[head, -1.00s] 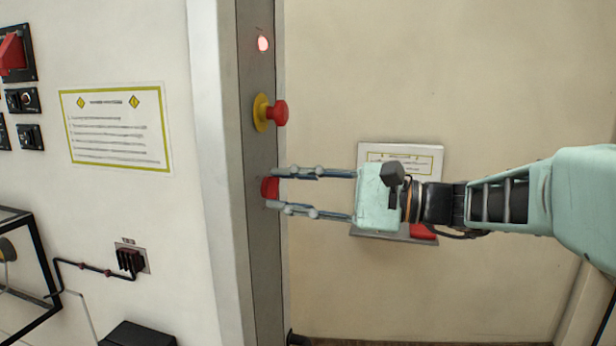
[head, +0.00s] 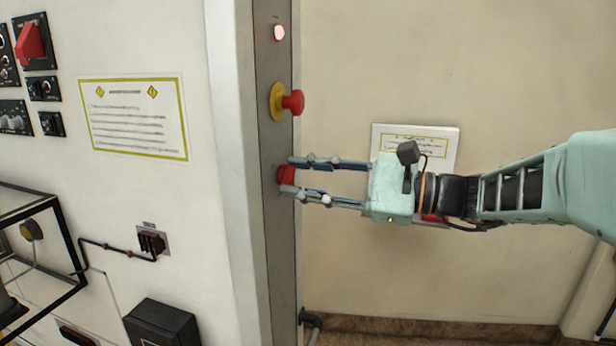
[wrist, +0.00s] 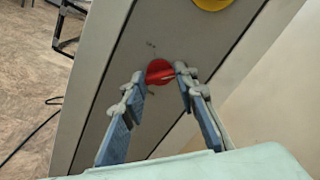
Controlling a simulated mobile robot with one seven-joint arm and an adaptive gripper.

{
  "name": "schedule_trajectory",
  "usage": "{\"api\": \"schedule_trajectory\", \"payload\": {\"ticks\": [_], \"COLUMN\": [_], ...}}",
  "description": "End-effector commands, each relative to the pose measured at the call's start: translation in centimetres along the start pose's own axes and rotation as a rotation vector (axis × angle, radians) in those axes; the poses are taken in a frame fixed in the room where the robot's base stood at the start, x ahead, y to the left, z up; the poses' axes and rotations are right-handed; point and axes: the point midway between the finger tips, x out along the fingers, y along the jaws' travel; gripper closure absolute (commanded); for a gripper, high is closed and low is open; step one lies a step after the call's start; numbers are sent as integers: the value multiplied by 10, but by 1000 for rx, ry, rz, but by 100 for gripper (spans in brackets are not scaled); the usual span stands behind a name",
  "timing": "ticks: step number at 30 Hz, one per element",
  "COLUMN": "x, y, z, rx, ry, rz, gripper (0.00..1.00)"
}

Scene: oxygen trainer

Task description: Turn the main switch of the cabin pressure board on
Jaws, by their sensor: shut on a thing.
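A red switch knob (head: 285,175) sits on the narrow grey panel (head: 272,230) of the post, below a red mushroom button on a yellow base. My gripper (head: 288,176) reaches it from the right, with one finger above and one below. In the wrist view the red knob (wrist: 160,72) lies between the two fingertips (wrist: 159,75), and my gripper is shut on it. Part of the knob is hidden by the fingertips. A large red rotary switch (head: 30,42) is on the wall board at the upper left, away from my gripper.
The mushroom button (head: 292,102) is just above my fingers. A notice board (head: 415,140) is behind my wrist. A black box (head: 162,325) stands at lower left.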

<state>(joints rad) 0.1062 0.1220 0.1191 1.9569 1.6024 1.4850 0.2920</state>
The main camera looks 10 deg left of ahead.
Motion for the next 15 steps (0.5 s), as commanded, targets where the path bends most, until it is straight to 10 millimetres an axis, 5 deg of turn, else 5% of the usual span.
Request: {"api": "schedule_trajectory", "payload": {"ticks": [2,3,6,15], "x": [0,0,0,-1], "y": [0,0,0,0], "z": [-1,-1,0,0], "rx": [1,1,1,0], "ry": [1,1,1,1], "rz": [0,0,0,0], "gripper": [97,68,57,55]}}
